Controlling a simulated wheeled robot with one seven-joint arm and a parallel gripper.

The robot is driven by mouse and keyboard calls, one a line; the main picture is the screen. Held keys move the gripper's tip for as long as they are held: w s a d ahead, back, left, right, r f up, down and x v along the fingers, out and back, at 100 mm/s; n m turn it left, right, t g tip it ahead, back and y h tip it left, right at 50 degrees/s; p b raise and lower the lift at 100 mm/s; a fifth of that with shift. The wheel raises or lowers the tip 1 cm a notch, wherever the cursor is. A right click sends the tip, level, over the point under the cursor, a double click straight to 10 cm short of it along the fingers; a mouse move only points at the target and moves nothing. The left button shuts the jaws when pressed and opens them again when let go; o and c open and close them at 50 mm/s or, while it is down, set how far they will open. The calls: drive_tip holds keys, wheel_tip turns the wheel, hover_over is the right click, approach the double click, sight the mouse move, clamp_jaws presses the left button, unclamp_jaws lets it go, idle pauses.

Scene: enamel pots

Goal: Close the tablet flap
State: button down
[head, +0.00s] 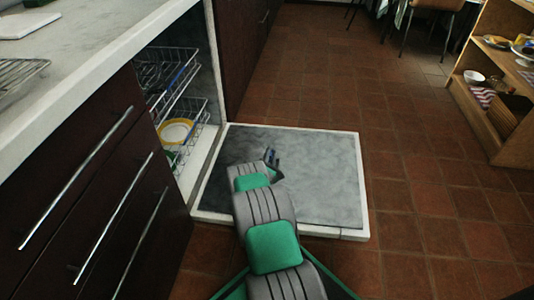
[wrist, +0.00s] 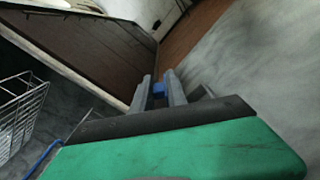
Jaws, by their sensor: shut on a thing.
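The dishwasher door (head: 320,180) lies folded down flat in the head view, its grey inner face up with a pale rim. My gripper (head: 272,156) is over the middle of this face, towards its hinge side. In the wrist view my gripper (wrist: 160,82) has its two grey fingers close together, shut on a small blue piece (wrist: 159,89). I cannot tell whether this piece is the tablet flap. No separate flap can be made out on the door; my gripper and arm cover part of it.
The open dishwasher holds a lower rack (head: 190,128) with a yellow-rimmed plate (head: 176,131), and an upper rack (head: 168,78). Dark drawers (head: 100,190) with long handles stand at the left. Tiled floor (head: 420,190) is free right of the door; a wooden shelf (head: 490,115) stands beyond.

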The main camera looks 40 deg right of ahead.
drive_tip(key=m, duration=0.1)
drive_tip(key=s+d+f+m, duration=0.1)
drive_tip(key=m, duration=0.1)
drive_tip(key=shift+s, duration=0.1)
drive_tip(key=shift+s+d+f+m, duration=0.15)
drive_tip(key=shift+f+m, duration=0.1)
drive_tip(key=shift+m, duration=0.45)
drive_tip(key=shift+s+f+m, duration=0.15)
drive_tip(key=shift+f+m, duration=0.1)
drive_tip(key=shift+m, duration=0.45)
drive_tip(key=c, duration=1.6)
unclamp_jaws()
drive_tip(key=shift+o, duration=1)
